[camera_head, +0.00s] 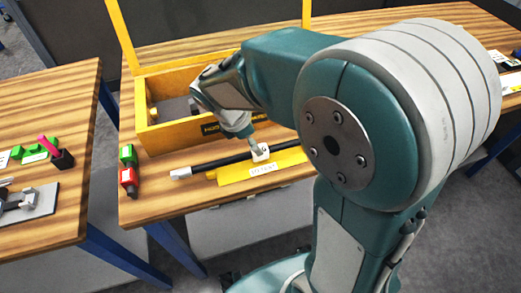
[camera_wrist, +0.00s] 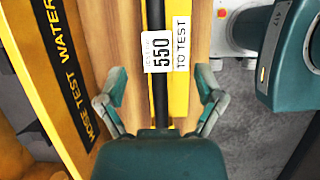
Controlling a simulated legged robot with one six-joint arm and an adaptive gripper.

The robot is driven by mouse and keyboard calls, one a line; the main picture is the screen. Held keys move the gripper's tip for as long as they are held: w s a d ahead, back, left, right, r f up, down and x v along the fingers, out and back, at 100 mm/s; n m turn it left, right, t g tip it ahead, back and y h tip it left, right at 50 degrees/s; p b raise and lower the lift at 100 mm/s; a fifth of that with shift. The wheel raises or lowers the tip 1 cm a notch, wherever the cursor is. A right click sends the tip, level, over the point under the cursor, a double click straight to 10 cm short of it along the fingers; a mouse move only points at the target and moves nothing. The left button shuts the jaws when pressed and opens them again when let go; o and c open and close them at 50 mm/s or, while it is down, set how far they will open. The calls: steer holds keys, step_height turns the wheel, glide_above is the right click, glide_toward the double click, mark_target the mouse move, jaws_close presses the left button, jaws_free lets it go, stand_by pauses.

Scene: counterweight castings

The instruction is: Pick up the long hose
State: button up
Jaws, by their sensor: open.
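The long black hose (camera_head: 215,162) lies along the yellow rack marked TO TEST (camera_head: 265,173), on the wooden table in front of the yellow box. It has a pale end fitting at its left. In the wrist view the hose (camera_wrist: 155,14) runs up the middle, with a white tag reading 550 (camera_wrist: 160,57) on it. My gripper (camera_wrist: 160,72) is open, with one finger on each side of the hose and tag. In the head view my gripper (camera_head: 252,143) points down over the hose near the tag; its fingers are partly hidden there.
The open yellow box (camera_head: 180,136) stands just behind the hose, its wall lettered HOSE TEST WATER (camera_wrist: 78,80) in the wrist view. A second table (camera_head: 60,85) is at the left.

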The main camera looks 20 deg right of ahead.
steer(key=x, duration=0.4)
steer(key=shift+w+a+f, duration=0.15)
steer(key=shift+a+f, duration=0.15)
steer(key=shift+a, duration=0.05)
steer(key=shift+d+f, duration=0.15)
steer(key=shift+f, duration=0.1)
steer(key=shift+d, duration=0.3)
steer(key=shift+a, duration=0.15)
steer(key=c, duration=1.2)
